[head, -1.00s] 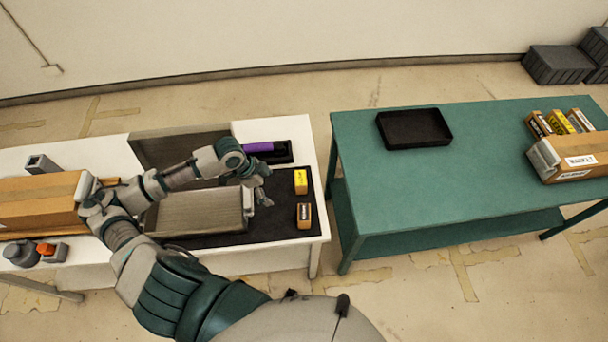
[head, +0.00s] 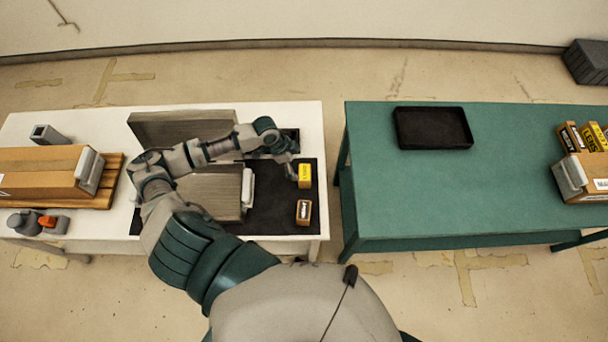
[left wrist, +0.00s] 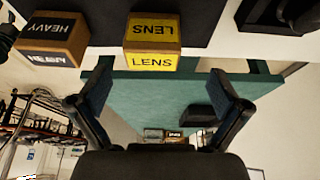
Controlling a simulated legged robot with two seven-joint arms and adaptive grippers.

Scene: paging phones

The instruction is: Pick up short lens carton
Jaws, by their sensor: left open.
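The short lens carton (head: 304,176), a small yellow and brown box, stands on the black mat (head: 265,218) near the right end of the white table. In the left wrist view the lens carton (left wrist: 152,43) shows "LENS" on two faces, just beyond my fingertips. My left gripper (head: 291,169) is open and empty, close to the carton's left side in the head view. In the left wrist view its fingers (left wrist: 160,82) are spread wide, with nothing between them. My right gripper is not in view.
A brown carton marked "HEAVY" (left wrist: 52,38) stands beside the lens carton. A green table (head: 410,200) at right holds a black tray (head: 433,128) and several cartons; a gap separates the tables.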

